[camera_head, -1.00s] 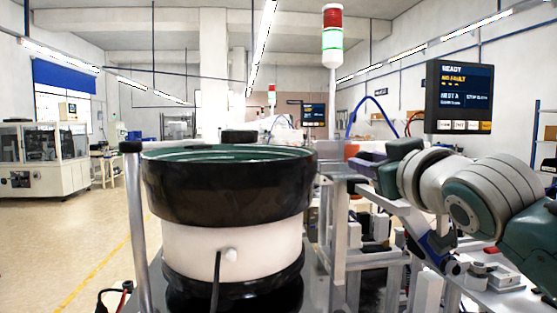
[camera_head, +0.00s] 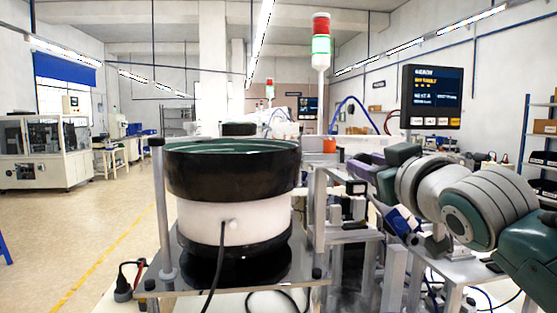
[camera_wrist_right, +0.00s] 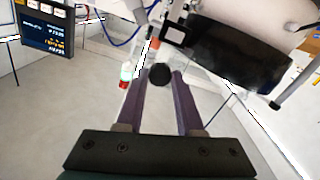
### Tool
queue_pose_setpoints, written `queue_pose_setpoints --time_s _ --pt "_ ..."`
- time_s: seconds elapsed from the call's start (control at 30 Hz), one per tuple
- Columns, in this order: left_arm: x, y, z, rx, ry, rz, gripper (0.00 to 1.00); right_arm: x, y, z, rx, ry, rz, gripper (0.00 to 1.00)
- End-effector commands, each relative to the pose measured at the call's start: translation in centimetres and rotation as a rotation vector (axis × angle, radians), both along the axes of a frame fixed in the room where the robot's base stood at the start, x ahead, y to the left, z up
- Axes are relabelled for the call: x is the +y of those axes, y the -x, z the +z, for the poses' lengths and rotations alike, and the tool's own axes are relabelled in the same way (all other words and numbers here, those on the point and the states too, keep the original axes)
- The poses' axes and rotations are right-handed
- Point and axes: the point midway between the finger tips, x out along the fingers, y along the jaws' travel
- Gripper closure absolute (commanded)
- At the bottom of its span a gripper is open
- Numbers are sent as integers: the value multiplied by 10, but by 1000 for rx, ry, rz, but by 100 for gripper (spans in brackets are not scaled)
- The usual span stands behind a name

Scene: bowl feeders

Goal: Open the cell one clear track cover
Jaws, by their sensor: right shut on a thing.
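My right gripper (camera_head: 358,163) reaches in from the right in the head view, with purple fingers at the end of the track beside the bowl feeder (camera_head: 232,172). In the right wrist view, my right gripper (camera_wrist_right: 163,76) is shut on a round black knob (camera_wrist_right: 159,75) between the fingertips. The clear track cover itself cannot be made out, so I cannot tell its angle. The bowl (camera_wrist_right: 240,60) is at the upper right of the wrist view. My left gripper is not in view.
A signal tower (camera_head: 321,45) stands behind the track, lit red and green. A display (camera_head: 432,96) stands above my right arm. A metal post (camera_head: 162,210) is left of the bowl. A cable hangs in front.

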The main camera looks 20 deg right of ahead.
Motion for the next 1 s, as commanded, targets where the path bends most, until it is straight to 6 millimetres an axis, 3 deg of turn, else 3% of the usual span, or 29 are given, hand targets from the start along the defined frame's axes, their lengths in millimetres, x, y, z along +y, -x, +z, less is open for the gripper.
queue_pose_setpoints --time_s 0.07,0.1,0.33,0.67,1.0 --pt "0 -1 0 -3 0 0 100 0 0 0 0 1 0 100" --pt "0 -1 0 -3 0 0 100 0 0 0 -1 1 0 60" --pt "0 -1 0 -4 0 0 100 0 0 0 0 0 0 34" --pt "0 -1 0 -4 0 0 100 1 3 0 -1 0 0 34" --pt "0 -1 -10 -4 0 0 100 13 54 -2 0 -1 1 34"
